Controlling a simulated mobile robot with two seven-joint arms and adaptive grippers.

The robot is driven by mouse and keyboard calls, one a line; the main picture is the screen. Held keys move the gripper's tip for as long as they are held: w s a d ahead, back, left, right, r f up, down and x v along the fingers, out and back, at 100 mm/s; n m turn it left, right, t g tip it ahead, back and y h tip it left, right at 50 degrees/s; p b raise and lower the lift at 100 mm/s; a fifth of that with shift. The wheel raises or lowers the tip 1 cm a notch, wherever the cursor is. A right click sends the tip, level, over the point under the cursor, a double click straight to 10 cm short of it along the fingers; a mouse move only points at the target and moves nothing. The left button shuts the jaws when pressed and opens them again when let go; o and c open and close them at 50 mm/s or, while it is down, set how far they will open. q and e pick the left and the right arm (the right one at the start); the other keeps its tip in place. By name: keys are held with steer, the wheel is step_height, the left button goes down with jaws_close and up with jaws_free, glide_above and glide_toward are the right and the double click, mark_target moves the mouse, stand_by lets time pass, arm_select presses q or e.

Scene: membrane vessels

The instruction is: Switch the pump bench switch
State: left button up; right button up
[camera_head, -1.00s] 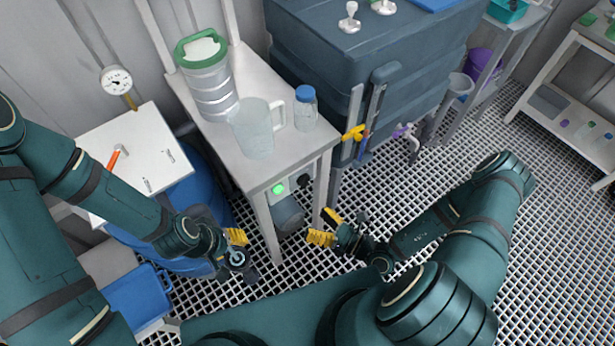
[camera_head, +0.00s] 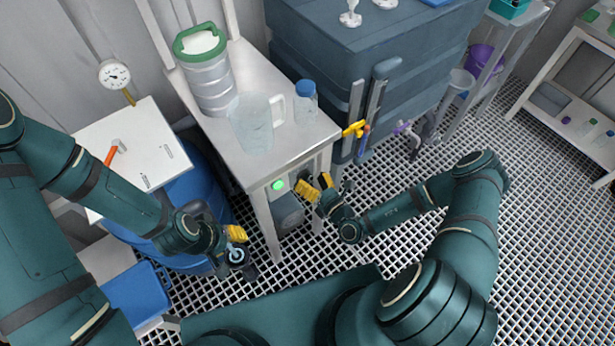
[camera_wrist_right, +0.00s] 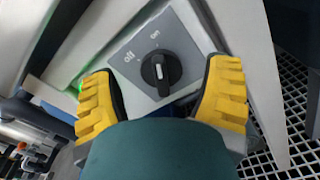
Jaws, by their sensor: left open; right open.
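The pump bench switch (camera_wrist_right: 161,70) shows in the right wrist view as a black rotary knob on a grey plate (camera_wrist_right: 183,40) with "off" and "on" lettering. The knob's white mark points up, near the "on" side. My right gripper (camera_wrist_right: 162,95) is open, its yellow fingertips to either side of the knob, apart from it. In the head view my right gripper (camera_head: 316,187) is at the bench's front, hiding the knob. A green lamp (camera_head: 278,185) is lit on the bench front. My left gripper (camera_head: 237,245) is open and empty, left of the bench leg.
The bench (camera_head: 290,145) carries a clear jug (camera_head: 252,125), a blue-capped bottle (camera_head: 305,100) and a green-lidded canister (camera_head: 208,80). A bench leg (camera_head: 264,225) stands between my grippers. A big grey tank (camera_head: 360,50) with a yellow-handled valve (camera_head: 354,129) is at the right.

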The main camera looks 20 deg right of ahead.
steer(key=shift+x, duration=0.9)
arm_select(q)
steer(key=shift+f, duration=0.2)
arm_select(e)
steer(key=c, duration=1.2)
arm_select(q)
steer(key=shift+r, duration=0.1)
arm_select(e)
steer(key=shift+o, duration=0.2)
